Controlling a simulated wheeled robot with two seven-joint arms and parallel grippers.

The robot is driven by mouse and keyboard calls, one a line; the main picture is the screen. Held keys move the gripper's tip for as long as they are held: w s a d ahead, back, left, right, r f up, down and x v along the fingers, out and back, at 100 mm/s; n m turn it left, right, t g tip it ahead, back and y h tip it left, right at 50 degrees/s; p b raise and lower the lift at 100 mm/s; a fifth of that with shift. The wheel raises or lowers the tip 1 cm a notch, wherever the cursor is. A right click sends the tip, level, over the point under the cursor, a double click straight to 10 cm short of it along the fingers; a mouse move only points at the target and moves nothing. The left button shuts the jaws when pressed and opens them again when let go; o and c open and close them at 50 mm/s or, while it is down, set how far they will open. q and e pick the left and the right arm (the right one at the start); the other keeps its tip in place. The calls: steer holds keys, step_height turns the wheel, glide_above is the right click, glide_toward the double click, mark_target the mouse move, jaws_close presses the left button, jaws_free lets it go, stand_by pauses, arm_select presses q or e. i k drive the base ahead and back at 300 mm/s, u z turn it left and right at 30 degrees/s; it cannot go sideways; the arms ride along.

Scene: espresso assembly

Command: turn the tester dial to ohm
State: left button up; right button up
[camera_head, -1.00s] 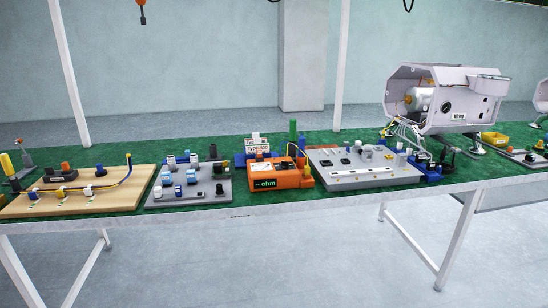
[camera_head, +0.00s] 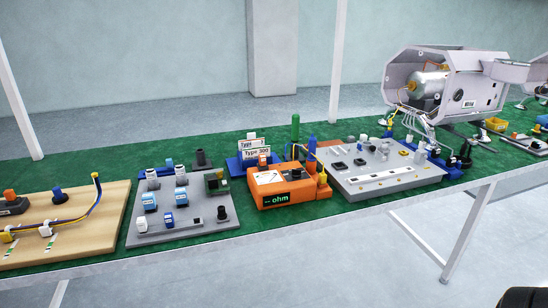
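The orange tester (camera_head: 285,198) stands on the green bench top near the middle of the view. Its dark front display (camera_head: 276,200) shows green text that reads "ohm" after some dashes. A pale panel (camera_head: 268,178) lies on its top face.
A grey board with several connectors (camera_head: 190,232) lies left of the tester, and a wooden wiring board (camera_head: 105,225) farther left. A grey panel (camera_head: 400,178) lies to the right. Blue holders with "Type" cards (camera_head: 257,152) stand behind. An open machine housing (camera_head: 450,80) stands back right.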

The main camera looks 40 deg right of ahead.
mark_target(296, 173)
steer(key=z, duration=0.4)
steer(key=i, duration=0.85)
steer(key=z, duration=0.6)
